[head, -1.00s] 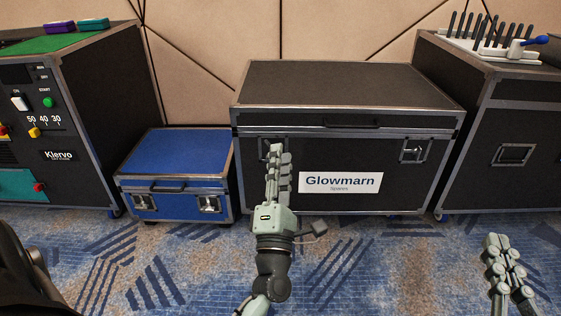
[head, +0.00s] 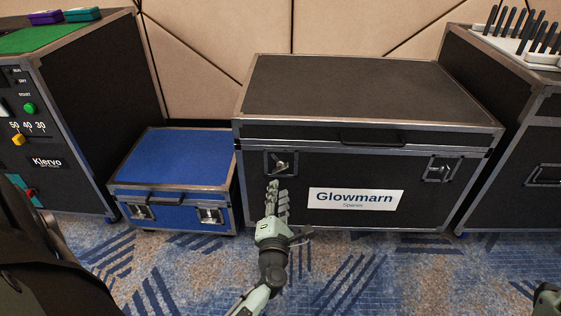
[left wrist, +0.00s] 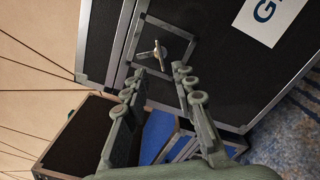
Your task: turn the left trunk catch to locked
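The black trunk labelled Glowmarn (head: 330,80) stands against the wall, lid down. Its left catch (head: 281,165), a small metal wing handle in a square recessed plate, is on the front face and sits at a slant. It also shows in the left wrist view (left wrist: 157,53), just beyond the fingertips. My left gripper (head: 277,187) is just below and in front of the catch. In the left wrist view its fingers (left wrist: 158,73) are apart with nothing between them; I see no contact. My right gripper (head: 548,298) is only partly in frame, at the lower right corner.
The trunk's right catch (head: 439,170) is on the same front face. A blue case (head: 180,157) stands left of the trunk, a black Klervo cabinet (head: 100,90) further left. Another black case (head: 535,130) stands at right. Patterned carpet (head: 390,270) is clear in front.

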